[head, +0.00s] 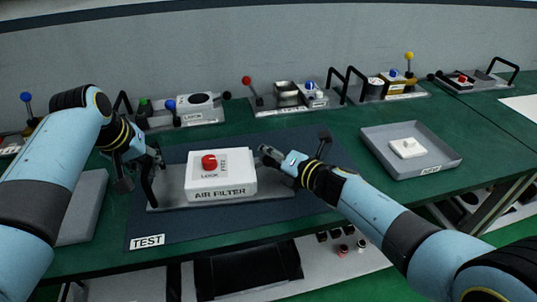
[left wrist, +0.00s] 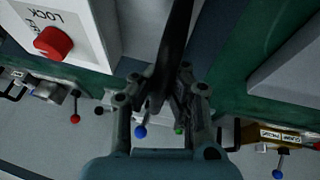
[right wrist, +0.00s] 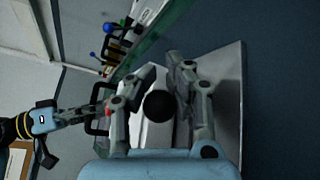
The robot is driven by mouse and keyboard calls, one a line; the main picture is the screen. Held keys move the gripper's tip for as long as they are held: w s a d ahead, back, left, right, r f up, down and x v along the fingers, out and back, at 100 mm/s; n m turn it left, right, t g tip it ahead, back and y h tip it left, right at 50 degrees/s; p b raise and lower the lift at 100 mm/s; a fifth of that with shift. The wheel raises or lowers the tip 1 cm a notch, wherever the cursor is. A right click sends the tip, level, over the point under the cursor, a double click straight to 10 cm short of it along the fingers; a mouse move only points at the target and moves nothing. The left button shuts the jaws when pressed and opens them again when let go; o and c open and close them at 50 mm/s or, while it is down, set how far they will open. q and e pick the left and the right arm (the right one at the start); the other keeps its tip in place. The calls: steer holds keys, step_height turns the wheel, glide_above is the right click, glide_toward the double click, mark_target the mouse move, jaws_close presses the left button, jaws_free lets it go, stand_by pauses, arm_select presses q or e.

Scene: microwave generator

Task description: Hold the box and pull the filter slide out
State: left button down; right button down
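The white box marked AIR FILTER (head: 221,175) sits on a grey base plate (head: 170,202), with a red knob (head: 209,161) beside LOCK lettering on top. In the left wrist view the box (left wrist: 105,30) shows at upper left. A black handle (head: 147,188) stands at the plate's left end. My left gripper (head: 150,160) is at this handle, its fingers closed about the bar (left wrist: 174,45). My right gripper (head: 268,155) is at the box's right side, fingers apart. In the right wrist view a black ball knob (right wrist: 158,106) shows between its fingers. The slide itself is not clearly visible.
A blue mat with a TEST label (head: 147,241) lies under the plate. A grey tray (head: 440,166) holding a white part (head: 408,148) is at right. A grey slab (head: 82,205) lies at left. Several devices with levers, such as the red-knobbed one (head: 246,80), line the back.

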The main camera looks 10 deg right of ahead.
arm_select(q)
steer(key=shift+w, duration=0.1)
arm_select(e)
steer(key=shift+s+d+f, duration=0.2)
steer(key=shift+s+f, duration=0.05)
steer(key=shift+f, duration=0.2)
steer(key=shift+d, duration=0.25)
steer(key=d, duration=1.1)
steer(key=shift+s+d, duration=0.2)
steer(key=shift+d, duration=0.15)
steer(key=shift+w+d, duration=0.15)
steer(key=shift+d, duration=0.25)
steer(key=shift+a+r, duration=0.1)
steer(key=shift+r, duration=0.1)
steer(key=c, duration=1.2)
jaws_free()
steer(key=shift+c, duration=0.2)
steer(key=v, duration=1.1)
steer(key=shift+s+r, duration=0.15)
steer(key=shift+s, duration=0.2)
